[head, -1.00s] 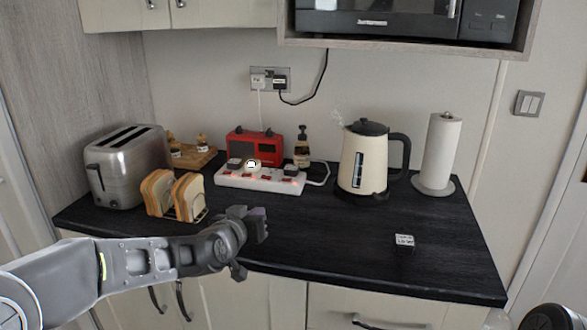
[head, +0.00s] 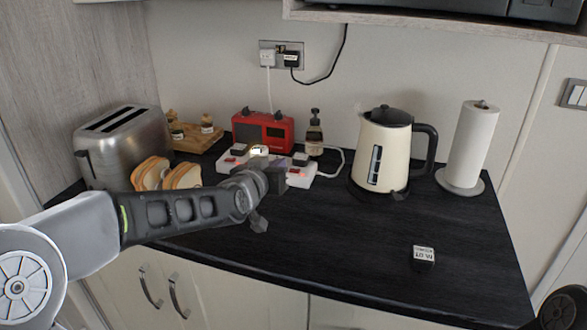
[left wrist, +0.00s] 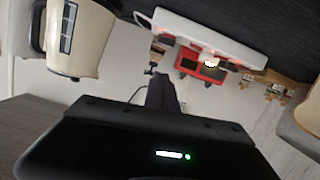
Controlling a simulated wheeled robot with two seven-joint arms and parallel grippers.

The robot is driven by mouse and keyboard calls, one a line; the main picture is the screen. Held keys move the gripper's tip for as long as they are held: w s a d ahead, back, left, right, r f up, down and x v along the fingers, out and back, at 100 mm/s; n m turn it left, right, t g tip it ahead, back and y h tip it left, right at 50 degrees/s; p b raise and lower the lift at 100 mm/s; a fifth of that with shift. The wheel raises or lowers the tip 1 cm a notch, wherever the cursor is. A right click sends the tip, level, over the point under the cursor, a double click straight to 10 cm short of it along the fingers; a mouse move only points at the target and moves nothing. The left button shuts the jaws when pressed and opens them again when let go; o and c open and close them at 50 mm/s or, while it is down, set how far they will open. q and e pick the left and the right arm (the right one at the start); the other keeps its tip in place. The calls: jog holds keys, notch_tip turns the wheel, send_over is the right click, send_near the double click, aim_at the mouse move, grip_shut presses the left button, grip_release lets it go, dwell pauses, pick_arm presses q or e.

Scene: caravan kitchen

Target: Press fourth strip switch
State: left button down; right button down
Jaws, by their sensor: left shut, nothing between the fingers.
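The white power strip (head: 302,181) lies on the dark worktop in front of the red radio, with red switches and plugs on it. My left gripper (head: 276,178) is shut and empty, in front of the strip's middle, and hides part of it. I cannot tell whether its tips touch the strip. In the left wrist view the picture is upside down; the strip (left wrist: 215,33) shows above the dark fingers (left wrist: 161,92), its switches glowing red. Which switch is fourth is unclear. My right gripper is not in view.
The cream kettle (head: 384,150) stands right of the strip, with a paper towel roll (head: 473,145) beyond it. The red radio (head: 263,131) and a dark bottle (head: 314,135) stand behind. The toaster (head: 125,148) and bread slices (head: 183,177) are left. The front right worktop is mostly clear.

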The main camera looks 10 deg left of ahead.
pick_arm(q)
jog(key=p, duration=0.2)
send_over(294, 170)
jog(key=s, duration=0.3)
notch_tip(294, 170, down, 2)
notch_tip(294, 170, down, 3)
jog(key=shift+w+d+r, duration=0.1)
jog(key=shift+w, duration=0.05)
jog(key=shift+d+f, duration=0.1)
jog(key=shift+f, duration=0.65)
